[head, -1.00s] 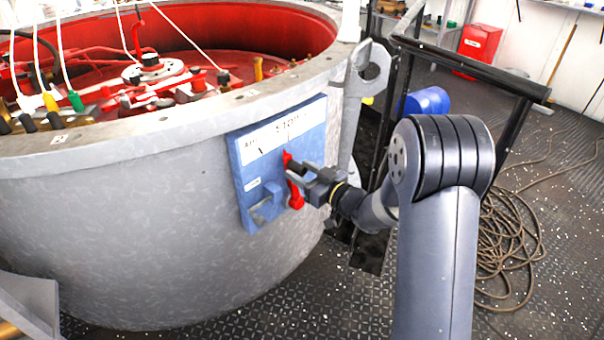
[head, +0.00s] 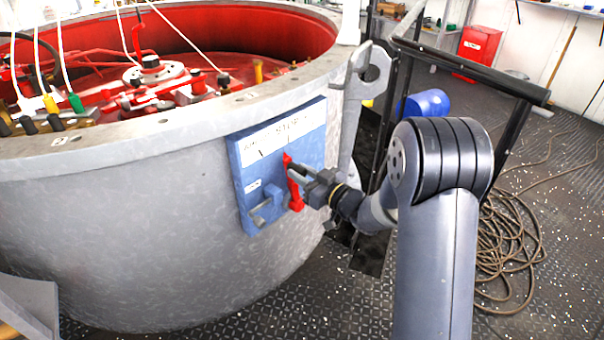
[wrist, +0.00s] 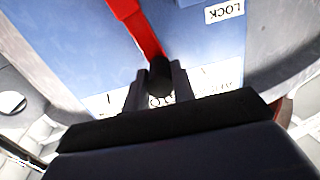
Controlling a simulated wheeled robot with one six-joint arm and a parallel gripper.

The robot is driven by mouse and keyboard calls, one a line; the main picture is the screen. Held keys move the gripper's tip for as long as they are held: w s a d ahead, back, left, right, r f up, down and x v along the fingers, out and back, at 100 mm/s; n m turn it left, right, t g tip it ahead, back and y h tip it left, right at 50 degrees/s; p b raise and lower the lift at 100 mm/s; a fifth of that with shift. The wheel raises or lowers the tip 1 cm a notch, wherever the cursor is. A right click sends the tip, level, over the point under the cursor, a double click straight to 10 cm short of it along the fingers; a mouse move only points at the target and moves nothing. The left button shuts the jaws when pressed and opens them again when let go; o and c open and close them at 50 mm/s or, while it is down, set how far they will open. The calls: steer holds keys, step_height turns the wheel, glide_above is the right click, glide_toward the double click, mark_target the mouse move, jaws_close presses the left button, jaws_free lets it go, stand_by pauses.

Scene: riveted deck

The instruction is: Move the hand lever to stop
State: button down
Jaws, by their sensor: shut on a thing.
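The hand lever (head: 295,195) is red and stands on a blue panel (head: 246,178) on the side of a grey drum. Its lower end is at the panel's lower right, and it leans slightly left towards its top, just below the word STOP on the white label strip (head: 268,144). My gripper (head: 292,168) is at the lever's upper part. In the wrist view, the red lever (wrist: 138,28) runs down to a dark grip between my two fingers (wrist: 159,80). The fingers are shut on this grip. They partly hide the label lettering, so exact alignment cannot be told.
A blue-grey latch (head: 262,210) projects from the panel left of the lever, below a small label. The drum (head: 130,220) fills the left. A black rail frame (head: 470,70) and coiled hose (head: 507,245) are at right. Deck is clear in front.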

steer(key=shift+w+d+r+m+p, duration=0.2)
steer(key=shift+w+d+m+p, duration=0.9)
steer(key=shift+p, duration=0.3)
steer(key=c, duration=1.2)
jaws_free()
steer(key=shift+w, duration=0.1)
steer(key=p+v, duration=0.2)
steer(key=v, duration=0.9)
steer(key=shift+a, duration=0.1)
steer(key=shift+w+a, duration=0.1)
